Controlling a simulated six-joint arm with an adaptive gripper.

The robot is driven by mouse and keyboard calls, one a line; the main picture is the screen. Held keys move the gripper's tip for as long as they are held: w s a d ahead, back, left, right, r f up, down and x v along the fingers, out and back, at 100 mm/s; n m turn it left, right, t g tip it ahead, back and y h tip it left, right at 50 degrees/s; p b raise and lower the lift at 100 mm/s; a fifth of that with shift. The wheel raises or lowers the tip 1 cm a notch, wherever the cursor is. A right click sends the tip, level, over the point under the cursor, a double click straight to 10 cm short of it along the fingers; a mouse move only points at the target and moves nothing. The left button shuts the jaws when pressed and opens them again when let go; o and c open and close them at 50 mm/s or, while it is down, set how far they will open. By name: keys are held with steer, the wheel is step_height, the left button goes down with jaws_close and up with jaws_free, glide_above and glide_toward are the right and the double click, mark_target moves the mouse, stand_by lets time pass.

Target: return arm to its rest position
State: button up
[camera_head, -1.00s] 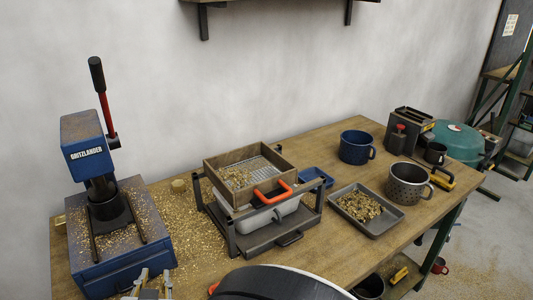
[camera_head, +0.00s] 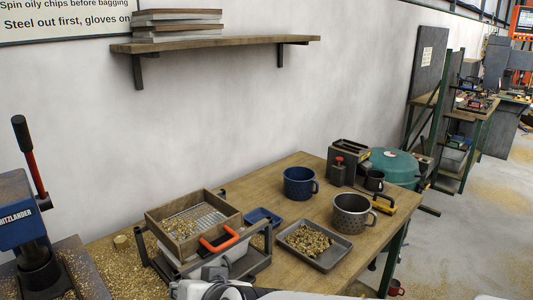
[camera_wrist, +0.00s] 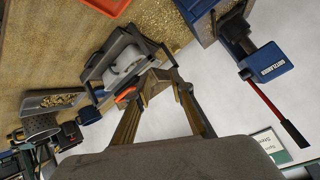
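My gripper (camera_wrist: 165,88) shows in the wrist view as two separated fingers with a gap between them; I see nothing held in it. Beyond the fingertips lies the rack with the sieve and white bin (camera_wrist: 122,66). In the head view, parts of my arm (camera_head: 215,288) show at the bottom edge, in front of the rack; the fingertips cannot be made out there. The wooden sieve (camera_head: 165,213) with brass chips sits on the rack, its orange handle (camera_head: 218,241) facing the front.
The blue press (camera_head: 18,215) stands at the left. A tray of chips (camera_head: 335,262), a perforated pot (camera_head: 352,225) and a blue mug (camera_head: 299,183) stand on the bench right of the rack. A wall shelf (camera_head: 215,43) hangs above. The wall space above the bench is open.

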steer(key=s+d+g+h, duration=0.1)
steer(key=s+d, duration=0.4)
steer(key=d, duration=0.5)
steer(key=s+d+m+g+h, duration=0.1)
steer(key=s+d+h, duration=0.2)
steer(key=s+d, duration=0.3)
steer(key=s+d+m+g+h, duration=0.1)
steer(key=s+d, duration=0.4)
steer(key=d, duration=1)
steer(key=shift+s+d+f+h, duration=0.2)
steer(key=shift+d+f+h, duration=0.25)
steer(key=shift+h, duration=0.35)
